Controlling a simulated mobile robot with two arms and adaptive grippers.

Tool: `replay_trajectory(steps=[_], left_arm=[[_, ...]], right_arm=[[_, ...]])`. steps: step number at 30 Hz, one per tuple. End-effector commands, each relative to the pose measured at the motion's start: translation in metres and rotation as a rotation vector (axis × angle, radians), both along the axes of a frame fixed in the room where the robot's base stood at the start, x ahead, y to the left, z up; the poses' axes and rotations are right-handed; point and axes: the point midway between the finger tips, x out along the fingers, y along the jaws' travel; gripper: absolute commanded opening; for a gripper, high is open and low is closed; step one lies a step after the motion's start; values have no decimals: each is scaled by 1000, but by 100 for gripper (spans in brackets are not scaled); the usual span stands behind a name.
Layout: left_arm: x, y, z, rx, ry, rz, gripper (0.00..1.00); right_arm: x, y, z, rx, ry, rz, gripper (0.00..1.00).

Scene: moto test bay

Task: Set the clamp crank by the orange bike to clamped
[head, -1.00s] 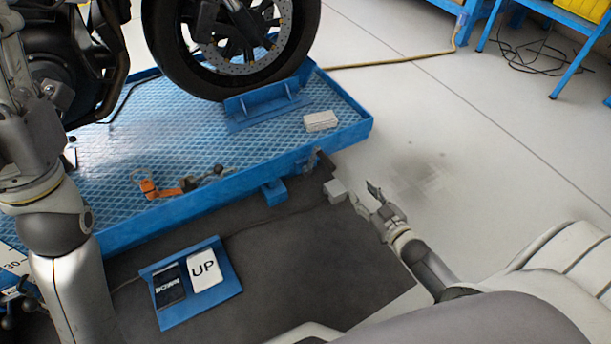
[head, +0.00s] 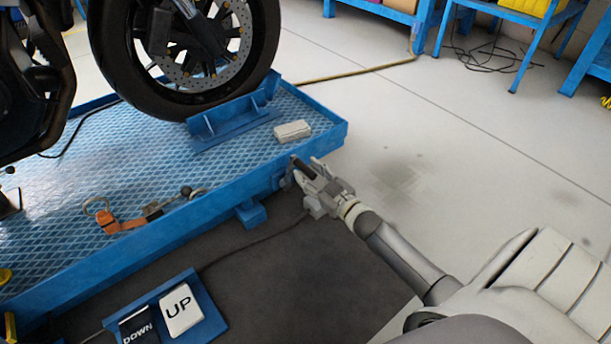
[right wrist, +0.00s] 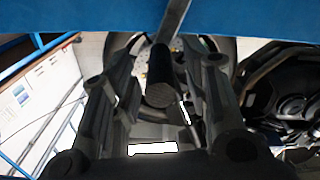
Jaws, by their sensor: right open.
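The clamp crank's dark round handle (right wrist: 158,78) shows in the right wrist view, with a grey metal arm (right wrist: 175,18) above it. The handle appears between the two open fingers of my right gripper (right wrist: 155,100); I cannot tell whether they touch it. In the head view my right gripper (head: 306,173) is at the near right side of the blue lift platform (head: 90,255), and it partly hides the crank. The motorcycle's front wheel (head: 262,55) stands in a blue chock on the platform; no orange bodywork shows. My left gripper is out of view.
A pedal box with UP (head: 181,309) and DOWN (head: 138,330) pedals lies on the dark floor. An orange strap (head: 125,222) and a small white box (head: 292,130) lie on the platform. Light floor (head: 430,150) at right is clear. Blue benches stand behind.

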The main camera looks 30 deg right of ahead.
Motion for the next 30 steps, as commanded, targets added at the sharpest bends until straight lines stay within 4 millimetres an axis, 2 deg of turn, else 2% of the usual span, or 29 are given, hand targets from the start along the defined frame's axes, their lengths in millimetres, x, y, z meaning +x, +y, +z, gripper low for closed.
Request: replay_trajectory(steps=[1, 6, 15, 25, 30], left_arm=[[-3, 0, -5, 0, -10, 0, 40], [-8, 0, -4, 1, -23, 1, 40], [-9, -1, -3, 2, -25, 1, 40], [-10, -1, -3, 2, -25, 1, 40], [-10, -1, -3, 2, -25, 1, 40]], right_arm=[[8, 1, -2, -2, -3, 2, 42], [19, 1, -1, -1, -1, 0, 42], [21, 2, 0, -1, 1, 0, 42], [20, 2, 0, -1, 1, 0, 0], [20, 2, 0, 0, 1, 0, 0]])
